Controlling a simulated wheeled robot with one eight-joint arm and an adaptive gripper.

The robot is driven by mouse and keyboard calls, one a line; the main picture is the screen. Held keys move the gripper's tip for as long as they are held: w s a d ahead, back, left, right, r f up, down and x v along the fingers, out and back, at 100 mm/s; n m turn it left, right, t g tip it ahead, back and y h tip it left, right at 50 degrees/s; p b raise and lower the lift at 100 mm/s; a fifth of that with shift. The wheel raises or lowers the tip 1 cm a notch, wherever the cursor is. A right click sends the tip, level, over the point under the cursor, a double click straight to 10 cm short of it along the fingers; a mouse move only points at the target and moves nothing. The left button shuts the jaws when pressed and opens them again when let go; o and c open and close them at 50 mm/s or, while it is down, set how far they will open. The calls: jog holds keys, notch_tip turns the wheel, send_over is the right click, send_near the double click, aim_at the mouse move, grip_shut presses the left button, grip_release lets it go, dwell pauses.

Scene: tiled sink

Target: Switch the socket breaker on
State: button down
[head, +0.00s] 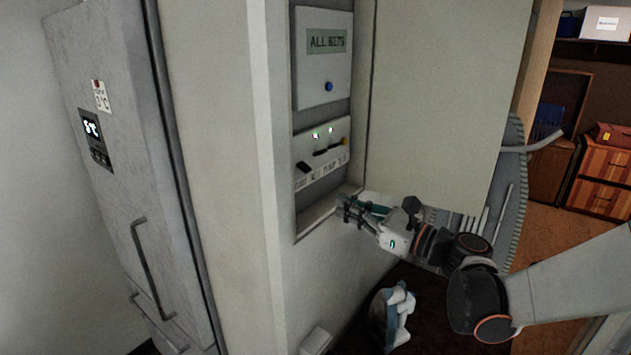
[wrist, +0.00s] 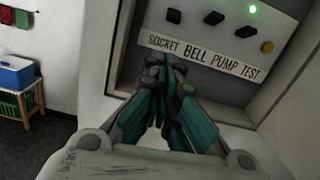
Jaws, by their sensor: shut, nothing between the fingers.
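The breaker panel (head: 322,150) is a pale plate in a wall recess, with a row of dark switches and a yellow button at its right end. The label strip (wrist: 203,56) reads SOCKET, BELL, PUMP, TEST in the wrist view. The leftmost dark switch (head: 303,167), above the SOCKET end, sticks out lower than its neighbours; it also shows in the wrist view (wrist: 173,15). My gripper (head: 343,208) is shut and empty, below and right of the panel. In the wrist view its fingertips (wrist: 164,62) appear just below the word SOCKET; contact cannot be told.
Above the panel is a white box (head: 323,60) with a display and a blue button. The recess's lower ledge (head: 320,214) and side walls surround the panel. Two small lights glow on the panel in the head view. A fridge (head: 125,180) stands at left.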

aim_at(304, 167)
jog(key=shift+w+d+r+m, duration=0.15)
jog(key=shift+d+r+m, duration=0.2)
jog(key=shift+m, duration=0.15)
jog(key=shift+w+a, duration=0.1)
jog(key=shift+a, duration=0.05)
jog(key=x, duration=0.9)
jog(key=shift+w+a+r, duration=0.25)
jog(key=shift+a+r, duration=0.05)
